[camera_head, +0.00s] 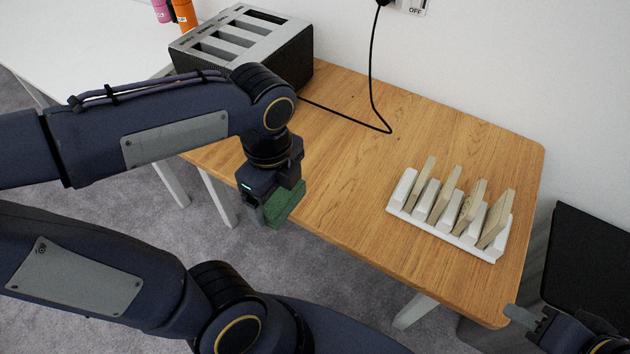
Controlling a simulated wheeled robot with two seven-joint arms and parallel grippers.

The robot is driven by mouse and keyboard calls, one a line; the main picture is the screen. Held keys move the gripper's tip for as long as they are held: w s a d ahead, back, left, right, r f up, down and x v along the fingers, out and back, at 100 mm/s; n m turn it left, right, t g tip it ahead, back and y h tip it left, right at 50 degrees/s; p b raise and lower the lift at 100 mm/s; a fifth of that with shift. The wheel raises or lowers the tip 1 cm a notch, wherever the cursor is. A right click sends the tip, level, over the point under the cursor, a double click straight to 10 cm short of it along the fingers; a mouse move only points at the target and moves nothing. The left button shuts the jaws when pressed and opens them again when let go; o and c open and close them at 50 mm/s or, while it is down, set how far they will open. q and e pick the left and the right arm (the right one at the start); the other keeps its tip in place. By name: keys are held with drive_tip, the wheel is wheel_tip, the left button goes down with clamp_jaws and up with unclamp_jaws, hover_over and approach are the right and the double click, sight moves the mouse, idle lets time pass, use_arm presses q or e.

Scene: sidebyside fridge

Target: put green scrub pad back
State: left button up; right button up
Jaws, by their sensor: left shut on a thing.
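A green scrub pad (286,204) is held in my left gripper (268,207), which is shut on it. The gripper points down near the front left edge of the wooden table (345,190), and the pad appears to be in the air over the floor side of that edge. My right gripper (522,318) is only partly in view at the lower right, by the table's near right corner. I cannot tell whether its fingers are open or shut.
A white rack (398,205) holding several upright tan slabs (445,200) stands on the table's right side. A black and grey slotted appliance (290,50) stands at the back left, its cable crossing the table. Mid-table is clear. A black panel (590,265) stands at right.

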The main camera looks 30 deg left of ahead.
use_arm(q)
drive_tip(key=w+f, duration=0.2)
drive_tip(key=w, duration=0.2)
drive_tip(key=w+a+f, duration=0.1)
drive_tip(key=w+f, duration=0.2)
drive_tip(key=w, duration=0.1)
drive_tip(key=w+a+f+b, duration=0.1)
drive_tip(key=w+f, duration=0.2)
drive_tip(key=w, duration=0.1)
drive_tip(key=shift+w+a+f, duration=0.1)
drive_tip(key=shift+w+f, duration=0.15)
drive_tip(key=shift+w, duration=0.05)
drive_tip(key=f, duration=0.2)
drive_tip(key=w+f, duration=0.1)
drive_tip(key=shift+w+a+f, duration=0.1)
drive_tip(key=shift+w+f, duration=0.05)
drive_tip(key=shift+f, duration=0.4)
